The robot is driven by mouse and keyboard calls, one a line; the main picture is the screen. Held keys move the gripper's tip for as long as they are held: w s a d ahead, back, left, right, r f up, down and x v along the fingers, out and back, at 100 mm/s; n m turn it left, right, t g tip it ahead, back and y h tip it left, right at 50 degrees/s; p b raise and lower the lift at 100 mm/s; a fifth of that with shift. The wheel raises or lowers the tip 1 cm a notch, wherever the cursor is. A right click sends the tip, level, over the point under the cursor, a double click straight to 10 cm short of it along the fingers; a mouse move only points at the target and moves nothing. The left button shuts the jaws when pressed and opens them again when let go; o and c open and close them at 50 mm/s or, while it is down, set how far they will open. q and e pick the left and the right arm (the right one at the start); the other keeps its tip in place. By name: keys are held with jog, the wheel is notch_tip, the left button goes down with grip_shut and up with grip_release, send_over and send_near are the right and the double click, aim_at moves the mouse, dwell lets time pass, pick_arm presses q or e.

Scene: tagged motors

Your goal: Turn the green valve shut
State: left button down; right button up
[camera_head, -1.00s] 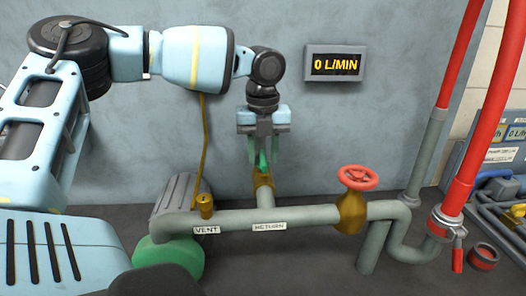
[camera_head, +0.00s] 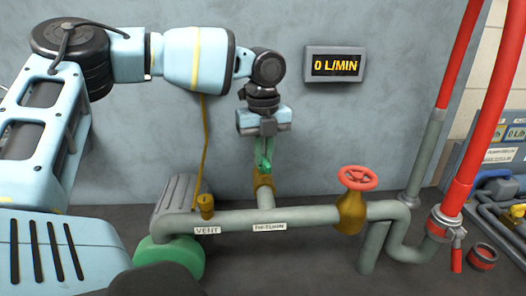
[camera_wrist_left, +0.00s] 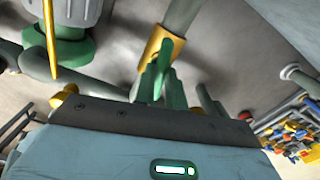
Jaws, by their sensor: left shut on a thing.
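The green valve is a green lever (camera_head: 268,153) on a brass body (camera_head: 264,184), on a short stub rising from the horizontal grey pipe. My left gripper (camera_head: 266,160) comes from above and is shut on the lever, its fingers hiding part of it. In the left wrist view the green lever (camera_wrist_left: 165,80) stands between the fingers (camera_wrist_left: 161,92), beside the brass body (camera_wrist_left: 161,48). The lever's exact angle is hard to tell. My right gripper is not in view.
A wall display (camera_head: 337,65) reads 0 L/MIN. A red handwheel (camera_head: 358,178) on a brass body stands to the right on the same grey pipe (camera_head: 315,215). A small brass vent fitting (camera_head: 206,206) is to the left. Red vertical pipes (camera_head: 485,110) stand at the right.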

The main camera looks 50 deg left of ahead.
aim_at(263, 157)
pick_arm(q)
jog(key=n, duration=1.1)
jog(key=shift+n, duration=2.1)
jog(key=c, duration=1.5)
grip_release()
jog(key=shift+o, duration=0.2)
jog(key=shift+r, duration=3.95)
